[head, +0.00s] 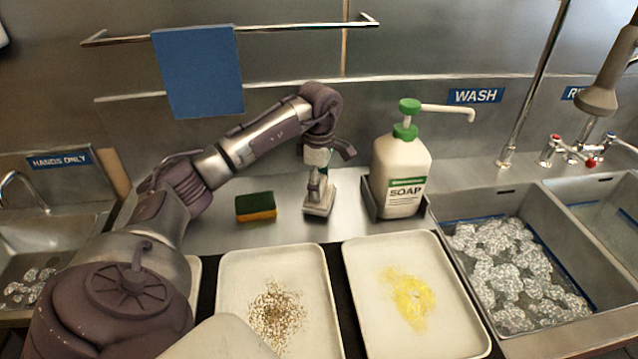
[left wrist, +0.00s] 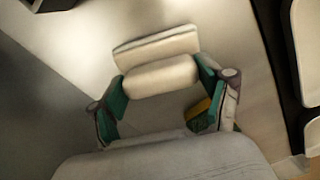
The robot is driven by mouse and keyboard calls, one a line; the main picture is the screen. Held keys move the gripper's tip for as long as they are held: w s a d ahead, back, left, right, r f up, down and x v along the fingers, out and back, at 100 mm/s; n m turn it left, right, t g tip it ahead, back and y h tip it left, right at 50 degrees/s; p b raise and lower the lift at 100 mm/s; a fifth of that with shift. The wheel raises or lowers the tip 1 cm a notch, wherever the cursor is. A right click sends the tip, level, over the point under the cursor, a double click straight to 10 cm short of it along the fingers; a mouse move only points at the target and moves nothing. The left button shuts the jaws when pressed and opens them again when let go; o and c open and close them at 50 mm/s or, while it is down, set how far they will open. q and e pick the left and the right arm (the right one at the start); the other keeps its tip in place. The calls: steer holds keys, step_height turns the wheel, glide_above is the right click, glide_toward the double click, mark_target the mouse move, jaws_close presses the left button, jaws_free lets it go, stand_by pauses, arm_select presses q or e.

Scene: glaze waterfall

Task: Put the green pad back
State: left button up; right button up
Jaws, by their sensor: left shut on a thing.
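My left gripper (head: 318,174) is shut on the grip of a pale handled block (head: 319,201), upright on or just above the steel counter behind the trays. In the left wrist view the gripper (left wrist: 164,92) has its green-lined fingers on either side of the pale grip, with the block's pale edge (left wrist: 155,48) beyond. The block's underside is hidden. A sponge with a dark green top and yellow base (head: 255,207) lies on the counter left of the block, apart from it. My right gripper is not in view.
A soap bottle (head: 402,165) stands in a dark holder right of the block. In front are a tray with brown specks (head: 232,262) and a tray with yellow powder (head: 362,262). A sink (head: 505,318) is at right. A blue cloth (head: 198,70) hangs above.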

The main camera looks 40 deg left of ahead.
arm_select(q)
steer(key=shift+f, duration=0.35)
steer(key=shift+f, duration=0.15)
steer(key=o, duration=1.1)
steer(key=shift+c, duration=0.2)
step_height(320, 180, up, 12)
steer(key=shift+r+b, duration=0.2)
steer(key=shift+b, duration=0.1)
